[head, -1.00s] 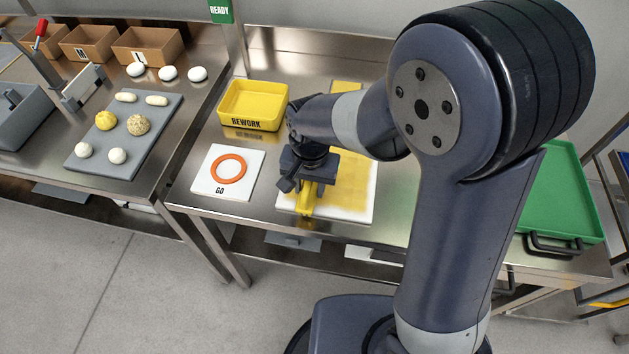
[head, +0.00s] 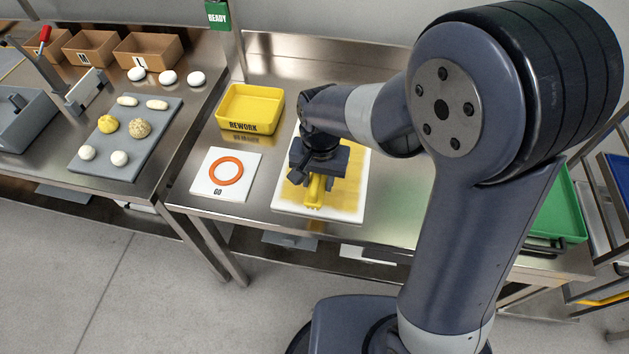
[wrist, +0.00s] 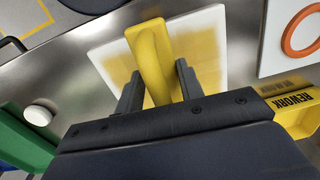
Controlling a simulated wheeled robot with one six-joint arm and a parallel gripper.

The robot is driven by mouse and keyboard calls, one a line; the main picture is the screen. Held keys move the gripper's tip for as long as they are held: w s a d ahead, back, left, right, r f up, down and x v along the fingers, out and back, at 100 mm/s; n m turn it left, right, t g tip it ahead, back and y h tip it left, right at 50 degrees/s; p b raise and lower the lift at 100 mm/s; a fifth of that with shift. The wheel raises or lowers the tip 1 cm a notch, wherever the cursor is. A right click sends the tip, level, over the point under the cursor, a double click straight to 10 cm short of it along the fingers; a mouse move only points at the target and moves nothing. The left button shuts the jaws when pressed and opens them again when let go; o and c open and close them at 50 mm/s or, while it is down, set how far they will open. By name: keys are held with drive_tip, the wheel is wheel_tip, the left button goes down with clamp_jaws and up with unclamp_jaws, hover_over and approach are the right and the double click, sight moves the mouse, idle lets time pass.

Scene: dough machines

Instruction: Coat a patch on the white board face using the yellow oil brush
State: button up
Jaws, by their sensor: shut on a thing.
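The white board (head: 283,207) lies on the steel table, with a broad yellow coat over much of its face and bare white along the front and edges. My gripper (head: 315,172) is over the board, shut on the yellow oil brush (head: 315,192). In the wrist view the brush (wrist: 150,55) sits between my two fingers (wrist: 158,88), with the board (wrist: 105,62) beyond it and yellow on both sides. My gripper and arm hide part of the board.
Left of the board lies the white GO plate (head: 208,190) with an orange ring. Behind it stands the yellow REWORK bin (head: 251,106). A green tray (head: 562,213) is at the right. A grey tray (head: 150,160) with dough pieces is on the left table.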

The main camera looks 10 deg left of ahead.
drive_tip(key=shift+r+p, duration=1.25)
drive_tip(key=shift+r, duration=0.7)
